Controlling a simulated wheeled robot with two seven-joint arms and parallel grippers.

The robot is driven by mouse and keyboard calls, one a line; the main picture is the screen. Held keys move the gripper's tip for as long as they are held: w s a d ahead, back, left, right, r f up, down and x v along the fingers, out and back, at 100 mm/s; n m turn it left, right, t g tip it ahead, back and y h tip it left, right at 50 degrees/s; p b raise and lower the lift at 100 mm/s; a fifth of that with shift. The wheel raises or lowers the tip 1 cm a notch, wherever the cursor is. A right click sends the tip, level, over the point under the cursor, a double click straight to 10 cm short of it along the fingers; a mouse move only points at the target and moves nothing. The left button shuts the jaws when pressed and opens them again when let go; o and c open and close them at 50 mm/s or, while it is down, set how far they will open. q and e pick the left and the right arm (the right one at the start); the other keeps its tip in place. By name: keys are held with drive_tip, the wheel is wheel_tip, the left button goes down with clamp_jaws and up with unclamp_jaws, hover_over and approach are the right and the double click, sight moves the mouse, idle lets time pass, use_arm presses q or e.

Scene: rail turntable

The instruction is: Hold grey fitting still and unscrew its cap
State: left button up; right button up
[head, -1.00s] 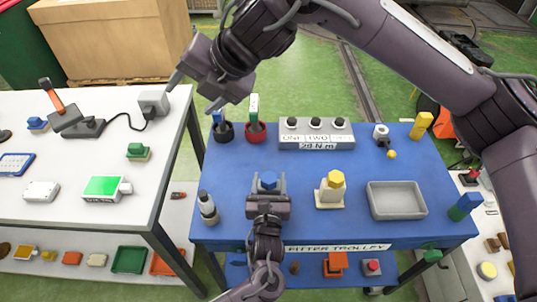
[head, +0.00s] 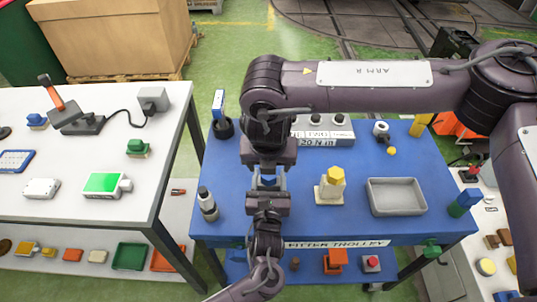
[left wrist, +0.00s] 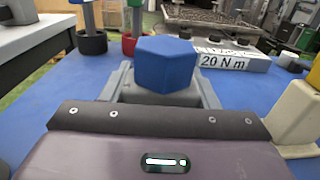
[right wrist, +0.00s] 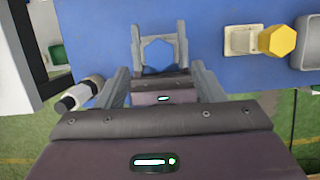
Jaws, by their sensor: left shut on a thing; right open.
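The grey fitting (left wrist: 165,97) stands on the blue trolley top with a blue hexagonal cap (left wrist: 165,63) on it. The cap also shows in the head view (head: 268,180) and in the right wrist view (right wrist: 160,55). My left gripper (head: 268,192) comes from the front and is shut on the fitting, one finger on each side, below the cap. My right gripper (right wrist: 160,75) points down above the fitting. Its fingers are open and spread wider than the left gripper's fingers, and nothing is between them. The right arm hides part of the fitting in the head view.
A cream fitting with a yellow cap (head: 335,174) stands to the right, beside a grey tray (head: 397,197). A grey bottle (head: 207,204) stands at left. Behind are a "20 N m" box (left wrist: 225,58), a black cup (left wrist: 90,42) and a red cup (left wrist: 128,45).

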sight(269, 177)
drive_tip(key=shift+x, duration=2.7)
drive_tip(key=shift+c, duration=0.4)
drive_tip(key=c, duration=1)
drive_tip(key=n+y, duration=0.1)
drive_tip(key=n, duration=0.4)
drive_tip(key=shift+d+n+y, duration=0.15)
drive_tip(key=shift+n+y, duration=0.25)
drive_tip(key=n, duration=0.3)
drive_tip(key=n+g+y, duration=0.1)
drive_tip(key=n, duration=0.2)
drive_tip(key=shift+w+d+g, duration=0.1)
drive_tip(key=shift+w+g, duration=0.05)
drive_tip(key=shift+g, duration=0.15)
